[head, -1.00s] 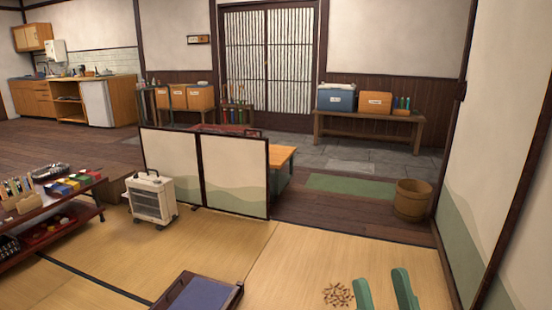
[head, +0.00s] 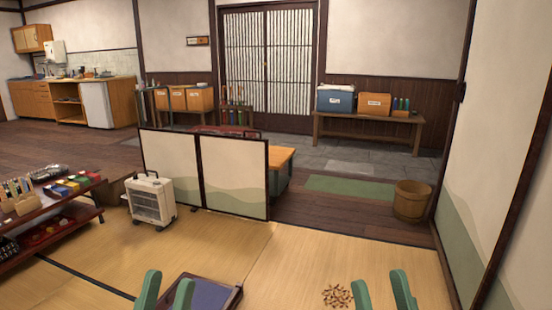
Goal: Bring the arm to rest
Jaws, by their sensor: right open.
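My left gripper (head: 169,279) is at the bottom left of the head view. Its two green fingers stand apart with nothing seen between them. The right finger overlaps the left edge of a dark-framed tray with a blue-grey inside (head: 212,293) in the picture. My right gripper (head: 380,279) is at the bottom right, open and empty, its green fingers above the tatami. The arms behind both grippers are out of view.
A pile of small brown pieces (head: 337,296) lies on the tatami (head: 290,260) beside my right gripper. A low shelf (head: 85,212) with goods and a white heater (head: 152,202) stand at left. A folding screen (head: 235,175) stands ahead, a wooden bucket (head: 412,201) at right.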

